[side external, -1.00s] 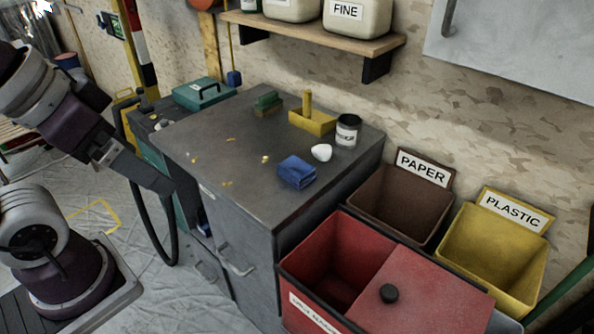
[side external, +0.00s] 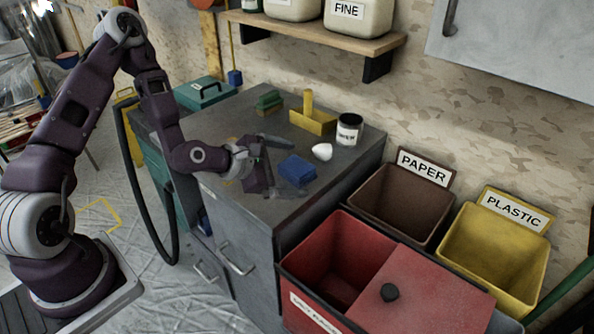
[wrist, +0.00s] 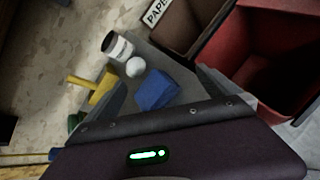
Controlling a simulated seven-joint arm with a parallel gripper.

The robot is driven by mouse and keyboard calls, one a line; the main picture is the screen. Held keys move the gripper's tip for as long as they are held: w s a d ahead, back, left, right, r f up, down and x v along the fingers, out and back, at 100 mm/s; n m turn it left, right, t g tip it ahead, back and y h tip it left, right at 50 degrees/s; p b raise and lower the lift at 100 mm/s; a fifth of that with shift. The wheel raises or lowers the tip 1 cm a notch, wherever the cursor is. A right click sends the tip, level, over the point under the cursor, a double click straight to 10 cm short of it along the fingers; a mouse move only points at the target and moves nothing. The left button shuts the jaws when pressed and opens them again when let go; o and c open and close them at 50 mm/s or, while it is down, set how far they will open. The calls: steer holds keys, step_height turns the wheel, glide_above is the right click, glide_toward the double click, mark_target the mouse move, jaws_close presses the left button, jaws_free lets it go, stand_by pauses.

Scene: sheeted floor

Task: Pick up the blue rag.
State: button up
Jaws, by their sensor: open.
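The blue rag (side external: 298,170) lies folded on the grey cabinet top (side external: 228,113), near its front right part. My gripper (side external: 284,166) is low over the cabinet top, just left of the rag. In the wrist view, the rag (wrist: 156,90) shows ahead of and between the two spread fingers of my gripper (wrist: 160,92). The gripper is open and holds nothing. I cannot tell whether a finger touches the rag.
A white lump (side external: 322,151), a labelled jar (side external: 349,129), a yellow tool (side external: 312,118) and a green brush (side external: 269,101) stand behind the rag. Brown (side external: 402,200), yellow (side external: 492,245) and red (side external: 330,262) bins stand right of the cabinet. A shelf (side external: 312,35) hangs above.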

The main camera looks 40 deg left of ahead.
mark_target(300, 163)
steer(key=a+n, duration=0.1)
steer(key=n, duration=0.1)
steer(key=a+f+n+t+y, duration=0.1)
steer(key=n, duration=0.2)
steer(key=w+a+n+t+y, duration=0.1)
steer(key=n, duration=0.2)
steer(key=shift+a+f, duration=0.25)
steer(key=shift+a, duration=0.15)
steer(key=shift+w+f+n, duration=0.15)
steer(key=shift+w+n, duration=0.2)
steer(key=shift+n, duration=0.05)
steer(key=x, duration=0.6)
steer(key=shift+d+f, duration=0.15)
steer(key=shift+d, duration=0.2)
steer(key=c, duration=1.4)
